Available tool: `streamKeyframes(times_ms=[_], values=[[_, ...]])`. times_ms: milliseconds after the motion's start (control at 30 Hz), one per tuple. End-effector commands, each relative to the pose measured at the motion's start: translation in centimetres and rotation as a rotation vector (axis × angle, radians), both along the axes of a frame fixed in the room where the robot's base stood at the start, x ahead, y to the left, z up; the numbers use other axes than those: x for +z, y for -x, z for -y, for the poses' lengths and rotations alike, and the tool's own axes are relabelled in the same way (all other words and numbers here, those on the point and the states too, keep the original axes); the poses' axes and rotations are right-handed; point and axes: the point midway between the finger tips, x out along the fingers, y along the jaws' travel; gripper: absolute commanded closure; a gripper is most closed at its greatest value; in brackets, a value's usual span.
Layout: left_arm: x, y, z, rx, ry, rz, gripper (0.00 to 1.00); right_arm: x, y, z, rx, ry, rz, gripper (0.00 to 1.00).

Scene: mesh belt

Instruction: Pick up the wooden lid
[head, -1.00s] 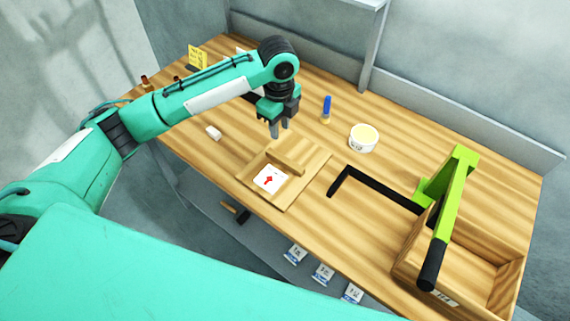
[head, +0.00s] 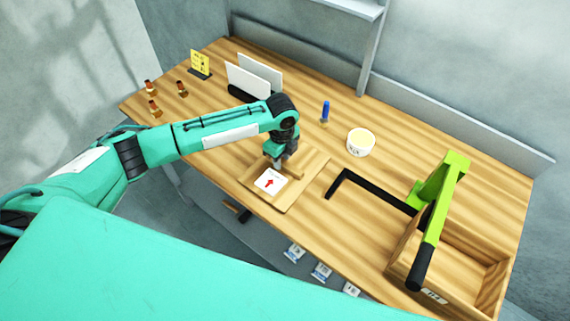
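The wooden lid (head: 299,186) is a flat square board lying on the wooden table, left of the black angle. It has a raised wooden bar across it and a white label (head: 270,182) with a red arrow. My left gripper (head: 278,164) points down at the lid, at the bar. The wrist and fingers hide much of the bar. Whether the fingers touch it or are closed on it cannot be told. My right gripper is not in view.
A black L-shaped angle (head: 372,189), a round white tub (head: 361,142) and a blue-handled tool (head: 325,111) lie nearby. A green lever press (head: 437,215) and a wooden crate (head: 408,254) stand at right. White plates (head: 248,82) stand behind my arm.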

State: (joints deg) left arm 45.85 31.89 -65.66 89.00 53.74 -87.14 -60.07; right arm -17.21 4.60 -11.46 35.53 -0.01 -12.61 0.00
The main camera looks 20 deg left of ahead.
Motion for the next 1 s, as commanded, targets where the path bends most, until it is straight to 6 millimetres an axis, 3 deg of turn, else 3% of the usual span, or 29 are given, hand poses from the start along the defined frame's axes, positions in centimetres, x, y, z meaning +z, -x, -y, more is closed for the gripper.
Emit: streamKeyframes(times_ms=[133, 367, 533, 1000], values=[[-1.2, 0.0, 0.0, 0.001, 0.000, -0.001, 0.69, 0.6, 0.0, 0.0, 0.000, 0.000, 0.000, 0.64], [-1.5, 0.0, 0.0, 0.000, -0.001, 0.000, 0.69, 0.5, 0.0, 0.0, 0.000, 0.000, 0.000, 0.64], [-1.4, 0.0, 0.0, 0.000, -0.001, 0.000, 1.00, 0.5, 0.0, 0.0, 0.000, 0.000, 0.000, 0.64], [-0.3, -0.1, 0.0, 0.000, 0.001, 0.003, 1.00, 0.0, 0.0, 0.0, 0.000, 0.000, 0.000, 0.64]])
